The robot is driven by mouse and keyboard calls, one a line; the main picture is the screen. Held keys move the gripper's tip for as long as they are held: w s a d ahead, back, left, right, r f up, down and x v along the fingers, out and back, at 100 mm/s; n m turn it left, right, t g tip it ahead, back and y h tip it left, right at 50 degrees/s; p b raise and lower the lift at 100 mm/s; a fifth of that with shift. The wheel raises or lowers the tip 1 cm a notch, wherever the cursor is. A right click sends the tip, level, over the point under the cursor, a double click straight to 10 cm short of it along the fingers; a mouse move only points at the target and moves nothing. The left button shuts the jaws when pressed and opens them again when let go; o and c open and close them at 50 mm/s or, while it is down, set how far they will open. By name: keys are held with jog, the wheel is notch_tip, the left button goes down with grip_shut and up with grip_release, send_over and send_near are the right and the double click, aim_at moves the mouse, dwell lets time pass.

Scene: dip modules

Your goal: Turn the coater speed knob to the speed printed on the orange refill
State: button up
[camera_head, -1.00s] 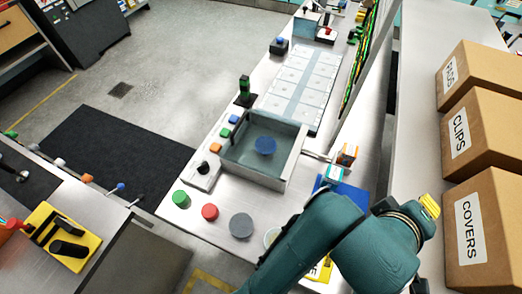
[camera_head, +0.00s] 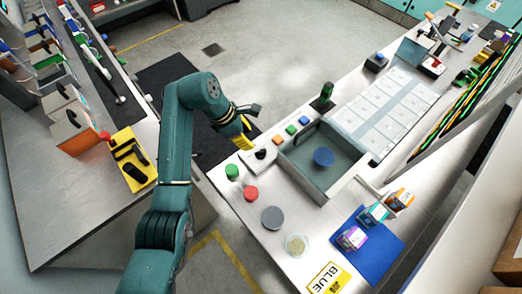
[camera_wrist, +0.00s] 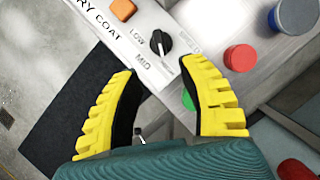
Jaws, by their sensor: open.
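The black speed knob (camera_wrist: 160,44) sits on a white panel in the wrist view, with the words LOW and MID printed beside it. The knob has a pale pointer mark; its exact setting is hard to tell. In the head view the knob (camera_head: 261,154) is at the panel's near-left end. My gripper (camera_wrist: 160,72) is open, its yellow fingers apart and short of the knob, touching nothing. In the head view my gripper (camera_head: 246,132) is left of the panel. The orange refill (camera_head: 400,199) stands at the right; its print is too small to read.
Orange (camera_head: 278,140), green and blue buttons line the panel beside the grey coater basin (camera_head: 290,164). Green, red (camera_head: 250,193) and grey round pieces stand nearby. Teal (camera_head: 374,216) and purple (camera_head: 352,238) refills stand on a blue mat (camera_head: 378,246).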

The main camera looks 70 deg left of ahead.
aim_at(259, 150)
jog(key=b+x, duration=0.1)
jog(key=x, duration=1)
jog(key=shift+s, duration=0.1)
grip_shut()
